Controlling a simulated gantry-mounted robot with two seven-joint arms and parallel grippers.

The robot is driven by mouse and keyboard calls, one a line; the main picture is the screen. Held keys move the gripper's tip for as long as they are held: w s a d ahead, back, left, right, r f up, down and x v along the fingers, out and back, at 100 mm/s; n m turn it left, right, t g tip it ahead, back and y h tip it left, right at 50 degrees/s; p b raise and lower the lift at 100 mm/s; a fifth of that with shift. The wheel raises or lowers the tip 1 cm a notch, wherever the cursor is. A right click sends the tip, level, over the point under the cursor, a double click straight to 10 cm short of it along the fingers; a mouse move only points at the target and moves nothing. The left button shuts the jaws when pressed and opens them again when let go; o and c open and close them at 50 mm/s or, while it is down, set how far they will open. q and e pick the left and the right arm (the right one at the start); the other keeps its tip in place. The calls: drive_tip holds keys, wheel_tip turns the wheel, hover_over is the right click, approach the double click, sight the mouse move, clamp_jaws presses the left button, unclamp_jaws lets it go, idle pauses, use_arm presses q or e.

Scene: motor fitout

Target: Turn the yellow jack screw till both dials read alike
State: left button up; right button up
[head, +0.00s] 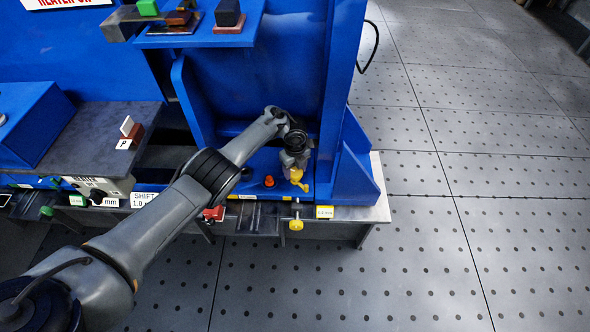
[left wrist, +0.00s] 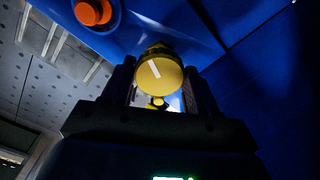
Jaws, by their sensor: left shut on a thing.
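My left gripper (head: 297,172) reaches down to the blue machine base, right of centre in the head view. It is shut on the yellow jack screw (head: 298,178). In the left wrist view the screw's round yellow head with a white line (left wrist: 160,75) sits between the two dark fingers (left wrist: 158,88). A second yellow knob (head: 296,225) hangs at the table's front edge, just below the gripper. My right gripper is not in view.
An orange knob (head: 269,181) stands close left of the gripper, and it also shows in the left wrist view (left wrist: 92,12). Blue upright plates (head: 352,165) rise close on the right. The perforated floor (head: 480,230) to the right is clear.

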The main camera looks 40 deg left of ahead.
use_arm(q)
drive_tip(key=shift+s+f, duration=0.1)
drive_tip(key=shift+f, duration=0.05)
drive_tip(key=o, duration=1.1)
drive_tip(key=shift+c, duration=0.2)
